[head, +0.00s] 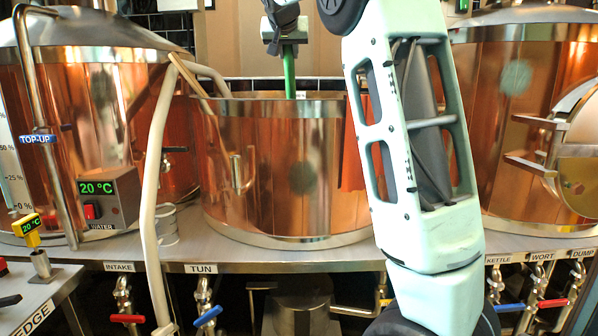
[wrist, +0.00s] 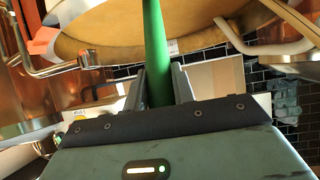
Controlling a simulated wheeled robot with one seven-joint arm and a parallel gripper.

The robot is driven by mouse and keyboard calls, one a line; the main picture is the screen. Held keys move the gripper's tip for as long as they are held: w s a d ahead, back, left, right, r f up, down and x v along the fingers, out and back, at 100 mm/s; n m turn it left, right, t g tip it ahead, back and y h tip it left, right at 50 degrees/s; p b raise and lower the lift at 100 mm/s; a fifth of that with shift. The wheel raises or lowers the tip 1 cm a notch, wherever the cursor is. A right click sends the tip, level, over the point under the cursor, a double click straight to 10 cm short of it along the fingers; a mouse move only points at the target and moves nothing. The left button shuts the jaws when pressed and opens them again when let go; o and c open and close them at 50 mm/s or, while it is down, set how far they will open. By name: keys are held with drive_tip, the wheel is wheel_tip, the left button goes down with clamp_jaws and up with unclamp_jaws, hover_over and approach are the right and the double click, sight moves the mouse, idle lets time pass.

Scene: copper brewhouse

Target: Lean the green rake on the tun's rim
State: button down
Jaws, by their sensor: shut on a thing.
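The copper tun (head: 270,190) stands in the middle of the bench, with a pale metal rim (head: 280,108) around its open top. My gripper (head: 285,42) is above the tun's back part in the head view. It is shut on the green rake (head: 290,72), whose handle hangs roughly upright from the jaws and passes down behind the front rim. The rake's lower end is hidden inside the tun. In the wrist view the green handle (wrist: 155,45) runs between the fingers (wrist: 160,85) toward a tan, round surface (wrist: 105,25). I cannot tell whether the rake touches the rim.
A wooden pole (head: 190,78) leans at the tun's left rim, beside a pale hose (head: 155,150). A red cloth (head: 352,140) hangs at the tun's right. Copper vessels (head: 95,100) and (head: 520,130) stand either side. Valves line the bench front. My arm covers the right-centre.

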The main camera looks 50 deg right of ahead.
drive_tip(key=shift+f+b, duration=0.3)
drive_tip(key=shift+f, duration=0.15)
drive_tip(key=c, duration=1.1)
unclamp_jaws()
drive_tip(key=shift+f, duration=0.1)
drive_tip(key=b+v, duration=0.2)
drive_tip(key=v, duration=1.5)
drive_tip(key=shift+s+a+r, duration=0.15)
drive_tip(key=shift+a+r, duration=0.05)
drive_tip(key=shift+r, duration=0.05)
